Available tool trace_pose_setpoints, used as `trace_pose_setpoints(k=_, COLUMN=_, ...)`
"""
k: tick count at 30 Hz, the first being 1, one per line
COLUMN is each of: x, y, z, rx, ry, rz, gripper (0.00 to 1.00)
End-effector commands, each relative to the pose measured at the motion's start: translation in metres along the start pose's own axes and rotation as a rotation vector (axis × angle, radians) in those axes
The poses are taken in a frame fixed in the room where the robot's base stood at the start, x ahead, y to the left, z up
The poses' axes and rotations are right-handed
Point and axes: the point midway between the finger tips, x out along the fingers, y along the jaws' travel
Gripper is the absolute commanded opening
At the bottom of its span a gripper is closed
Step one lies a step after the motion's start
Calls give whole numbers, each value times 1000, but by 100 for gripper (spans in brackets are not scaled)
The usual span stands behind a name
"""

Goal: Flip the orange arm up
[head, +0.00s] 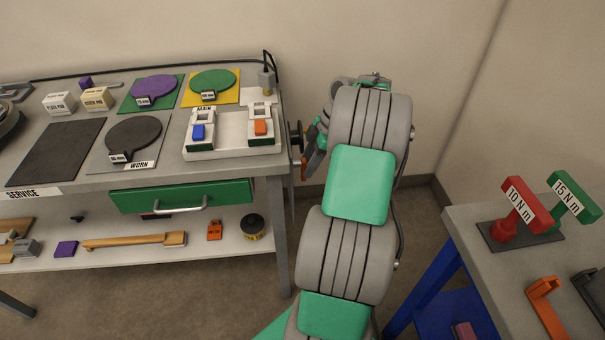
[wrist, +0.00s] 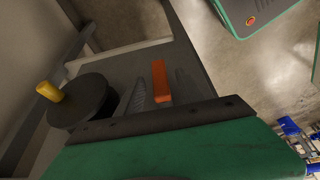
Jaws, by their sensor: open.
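An orange arm (wrist: 160,82), a short straight bar, shows in the wrist view against a dark grey surface. Two dark fingers of my gripper (wrist: 162,87) appear on either side of it, with gaps, so the jaws look open around or just in front of it. I cannot tell contact or depth. In the head view my gripper (head: 315,150) is at the right end of the workbench, mostly hidden behind my own arm. A small orange piece (head: 304,172) shows beside it there, probably the same arm.
A black handwheel (wrist: 82,101) with a yellow knob (wrist: 49,91) is left of the orange arm. The workbench (head: 70,197) carries discs and a switch box (head: 232,146). A second table (head: 470,222) at right holds red and green torque handles. Floor shows between them.

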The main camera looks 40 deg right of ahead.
Motion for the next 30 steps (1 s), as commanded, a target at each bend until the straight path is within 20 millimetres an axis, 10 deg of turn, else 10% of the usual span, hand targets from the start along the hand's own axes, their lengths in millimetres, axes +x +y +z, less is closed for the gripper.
trace_pose_setpoints(k=14, x=31, y=0, z=-1, rx=0, ry=-2, rz=0, gripper=44)
trace_pose_setpoints(k=30, x=30, y=0, z=-1, rx=1, ry=-2, rz=-1, gripper=0)
